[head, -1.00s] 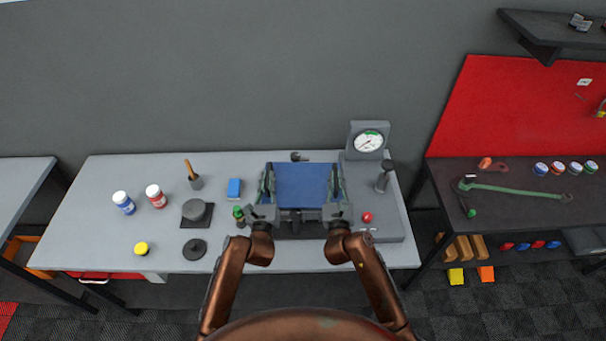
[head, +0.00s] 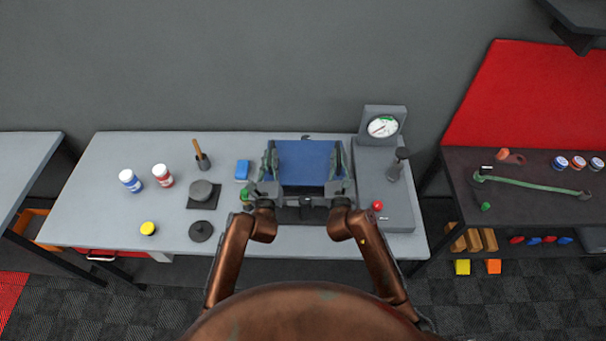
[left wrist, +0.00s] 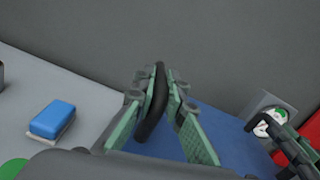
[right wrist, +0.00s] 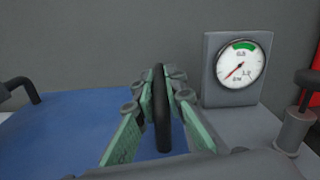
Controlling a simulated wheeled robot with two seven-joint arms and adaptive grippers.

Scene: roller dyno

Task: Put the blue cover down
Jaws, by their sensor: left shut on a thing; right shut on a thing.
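The blue cover (head: 303,162) is a flat blue panel held between my two grippers over the right part of the grey bench. It also shows in the left wrist view (left wrist: 225,140) and the right wrist view (right wrist: 60,125). My left gripper (head: 268,165) is shut on the black handle (left wrist: 152,105) at the cover's left side. My right gripper (head: 342,165) is shut on the black handle (right wrist: 161,110) at its right side. I cannot tell whether the cover touches what is under it.
A gauge (head: 382,126) stands on the grey unit right of the cover, with a lever (head: 397,165) and a red knob (head: 377,205). A blue sponge-like block (head: 242,170), a grey disc (head: 201,190) and two jars stand to the left.

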